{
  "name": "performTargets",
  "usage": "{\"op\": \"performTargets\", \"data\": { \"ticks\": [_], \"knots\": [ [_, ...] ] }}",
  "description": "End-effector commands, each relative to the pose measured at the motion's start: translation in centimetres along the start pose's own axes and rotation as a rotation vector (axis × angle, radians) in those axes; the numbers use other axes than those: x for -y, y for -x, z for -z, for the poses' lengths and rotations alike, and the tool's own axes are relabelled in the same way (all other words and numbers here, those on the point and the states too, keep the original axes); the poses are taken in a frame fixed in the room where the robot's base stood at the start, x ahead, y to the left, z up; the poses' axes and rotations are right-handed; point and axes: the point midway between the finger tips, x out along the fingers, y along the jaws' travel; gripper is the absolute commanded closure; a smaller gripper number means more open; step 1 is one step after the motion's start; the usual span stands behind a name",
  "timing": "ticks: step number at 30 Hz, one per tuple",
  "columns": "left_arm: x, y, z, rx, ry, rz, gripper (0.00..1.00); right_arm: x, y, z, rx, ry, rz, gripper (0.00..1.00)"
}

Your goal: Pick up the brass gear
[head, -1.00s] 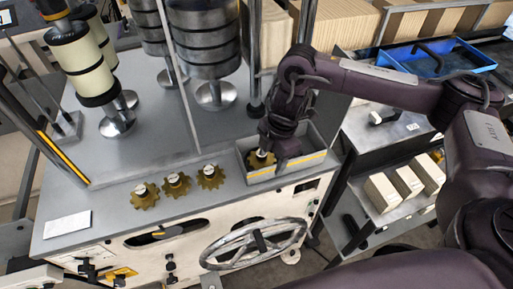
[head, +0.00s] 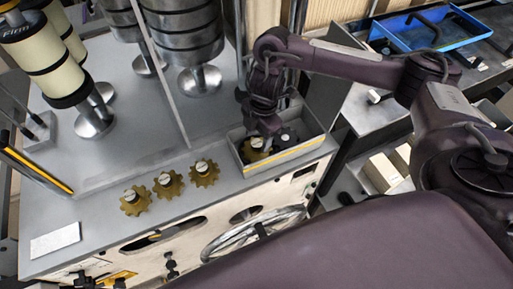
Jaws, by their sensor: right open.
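Three brass gears stand in a row on the grey machine top: a left one (head: 136,200), a middle one (head: 168,185) and a right one (head: 204,173). Another brass gear (head: 253,152) lies in the left part of a shallow grey tray (head: 296,152) with a yellow stripe on its front. My right gripper (head: 263,136) is open just above this gear and partly hides it. I cannot tell whether it touches the gear. A dark round part (head: 287,138) shows in the tray to the right of the gripper. My left gripper is not in view.
Metal spindles with dark rolls (head: 186,40) and cream rolls (head: 52,50) stand behind the gears. A handwheel (head: 240,235) is on the machine front. A blue tray (head: 425,32) sits at back right. A white card (head: 55,240) lies at left on the bare top.

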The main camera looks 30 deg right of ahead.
Motion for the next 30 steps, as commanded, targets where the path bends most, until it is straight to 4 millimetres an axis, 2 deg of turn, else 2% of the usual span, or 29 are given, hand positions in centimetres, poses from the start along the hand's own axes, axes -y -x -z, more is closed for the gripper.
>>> {"op": "performTargets", "data": {
  "ticks": [3,6,13,18,25,26,30],
  "knots": [
    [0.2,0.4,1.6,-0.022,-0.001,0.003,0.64,0.1,-1.5,0.0,-0.001,-0.001,0.003,0.44],
    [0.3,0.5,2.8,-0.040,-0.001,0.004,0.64,0.0,-2.0,0.0,0.000,0.001,0.000,0.44],
    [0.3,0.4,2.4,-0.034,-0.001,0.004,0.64,0.0,-2.2,0.0,0.001,0.001,-0.001,0.45],
    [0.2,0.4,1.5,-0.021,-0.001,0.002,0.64,0.0,-2.1,0.0,0.000,0.001,-0.001,0.67],
    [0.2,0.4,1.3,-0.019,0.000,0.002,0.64,0.0,-2.1,0.0,0.000,0.000,-0.001,0.97],
    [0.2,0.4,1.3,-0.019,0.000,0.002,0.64,0.0,-2.1,0.0,0.000,0.000,-0.001,1.00],
    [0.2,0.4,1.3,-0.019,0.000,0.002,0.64,-0.1,-2.0,0.0,0.000,0.001,-0.002,1.00]
  ]
}}
